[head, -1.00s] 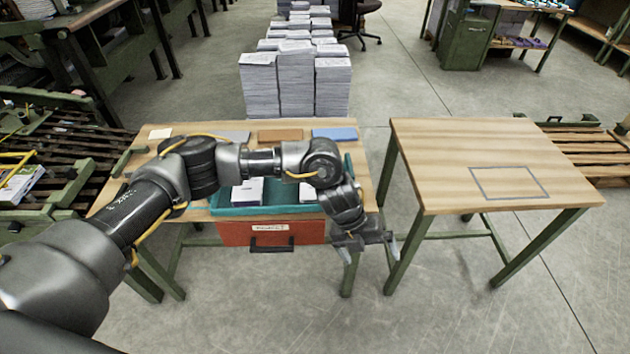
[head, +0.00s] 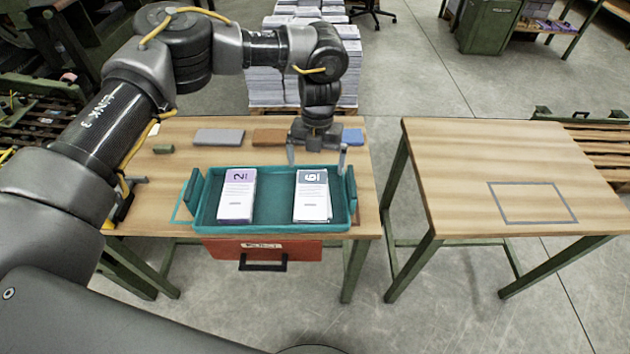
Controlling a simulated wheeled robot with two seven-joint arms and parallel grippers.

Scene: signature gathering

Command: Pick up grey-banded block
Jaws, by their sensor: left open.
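The grey-banded block (head: 312,200) is a white stack of sheets with a dark grey band marked with a numeral at its far end. It lies in the right part of the teal tray (head: 275,228) on the left table. A purple-banded block (head: 237,198) marked 2 lies in the tray's left part. My left gripper (head: 317,157) is open and empty, pointing down, its fingers apart. In the picture it is just beyond the far end of the grey-banded block; its exact height is hard to tell. My right gripper is out of view.
Grey (head: 218,136), brown (head: 270,136) and blue (head: 352,136) flat pieces lie along the table's back. An orange-red drawer (head: 220,250) hangs under the front edge. The right table (head: 470,160) is bare except for a grey outlined rectangle (head: 531,220).

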